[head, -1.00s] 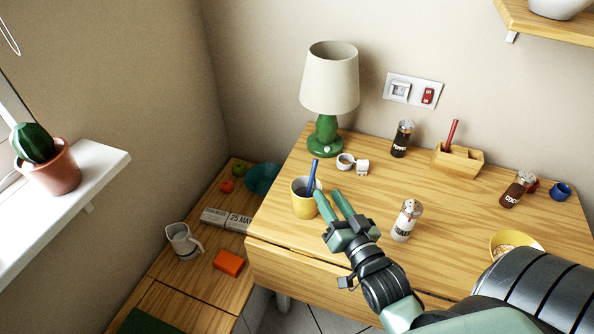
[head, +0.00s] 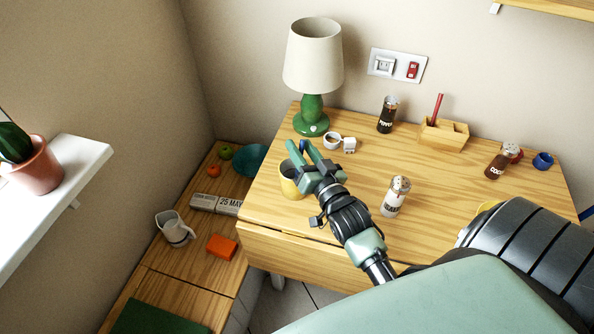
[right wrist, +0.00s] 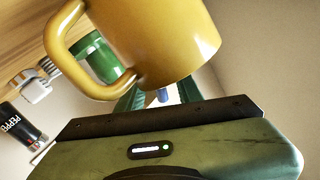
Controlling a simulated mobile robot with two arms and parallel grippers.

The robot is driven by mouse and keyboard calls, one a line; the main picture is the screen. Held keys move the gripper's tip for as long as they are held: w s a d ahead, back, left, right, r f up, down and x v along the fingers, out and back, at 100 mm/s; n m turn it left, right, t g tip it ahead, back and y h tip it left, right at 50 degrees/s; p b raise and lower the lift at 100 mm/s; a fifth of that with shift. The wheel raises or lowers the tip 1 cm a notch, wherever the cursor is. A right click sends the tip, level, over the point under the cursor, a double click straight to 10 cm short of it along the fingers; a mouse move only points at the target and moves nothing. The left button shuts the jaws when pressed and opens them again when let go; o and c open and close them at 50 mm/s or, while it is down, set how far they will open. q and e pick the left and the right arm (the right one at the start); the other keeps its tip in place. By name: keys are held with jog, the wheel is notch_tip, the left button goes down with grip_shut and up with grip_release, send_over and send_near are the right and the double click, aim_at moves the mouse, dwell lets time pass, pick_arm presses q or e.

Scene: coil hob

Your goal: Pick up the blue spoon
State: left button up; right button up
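The blue spoon (head: 302,145) stands in the yellow mug (head: 289,184) near the left front of the wooden table, and only a small part of it shows above my right gripper. My right gripper (head: 303,149) is over the mug, its two green fingers apart on either side of the spoon. In the right wrist view the yellow mug (right wrist: 165,45) fills the upper middle, and a bit of the blue spoon (right wrist: 163,97) shows between the fingers. Whether a finger touches the spoon is hard to tell. My left gripper is out of view.
A green lamp (head: 312,115) stands behind the mug, with a small white cup (head: 332,141) beside it. A salt-type shaker (head: 395,197) stands right of my gripper. A pepper shaker (head: 387,115) and a wooden holder (head: 443,134) are farther back. The table's middle is clear.

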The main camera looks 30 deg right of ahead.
jog(key=shift+s, duration=0.1)
grip_shut()
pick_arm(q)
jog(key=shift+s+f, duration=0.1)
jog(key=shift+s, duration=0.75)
